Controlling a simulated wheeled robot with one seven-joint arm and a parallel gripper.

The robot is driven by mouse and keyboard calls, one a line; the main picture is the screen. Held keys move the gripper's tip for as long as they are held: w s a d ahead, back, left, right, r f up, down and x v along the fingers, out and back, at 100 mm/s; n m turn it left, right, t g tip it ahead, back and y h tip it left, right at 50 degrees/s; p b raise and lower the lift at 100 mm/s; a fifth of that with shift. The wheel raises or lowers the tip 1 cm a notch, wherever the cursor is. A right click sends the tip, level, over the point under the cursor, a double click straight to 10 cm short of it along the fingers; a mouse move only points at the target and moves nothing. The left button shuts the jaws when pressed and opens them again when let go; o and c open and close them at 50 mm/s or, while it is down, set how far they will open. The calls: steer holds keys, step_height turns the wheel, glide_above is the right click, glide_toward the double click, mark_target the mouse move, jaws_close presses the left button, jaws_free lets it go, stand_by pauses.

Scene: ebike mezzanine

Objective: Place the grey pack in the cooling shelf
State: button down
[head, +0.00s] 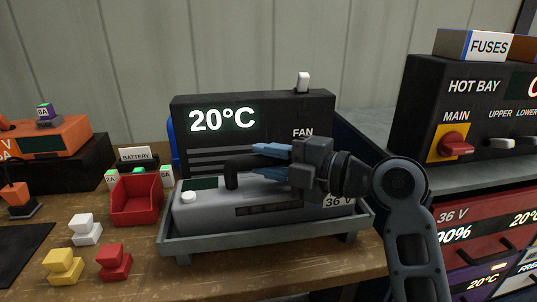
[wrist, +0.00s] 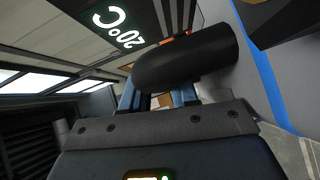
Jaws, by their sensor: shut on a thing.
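The grey pack (head: 215,213), with a black handle (head: 231,174) and a "36 V" label at its right end, is at the grey tray-like shelf (head: 270,244) in front of the black cooling unit (head: 252,108), which reads "20°C" and "FAN". It lies level within the shelf's rim; I cannot tell whether it rests on the bottom. My gripper (head: 262,157) reaches in from the right and is shut on the pack's handle. The wrist view shows the black handle (wrist: 185,65) across my blue fingers (wrist: 158,97). The fingertips are partly hidden.
A red bin (head: 136,203) and small white, yellow and red blocks (head: 113,262) stand left of the shelf on the wooden bench. An orange device (head: 45,137) is farther left. The hot bay panel (head: 465,110) and red drawers (head: 487,230) stand close on the right.

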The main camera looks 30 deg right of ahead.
steer(key=c, duration=1.2)
jaws_free()
steer(key=o, duration=0.3)
steer(key=shift+o, duration=0.2)
steer(key=b+v, duration=0.1)
steer(key=v, duration=1.1)
steer(key=shift+b, duration=0.4)
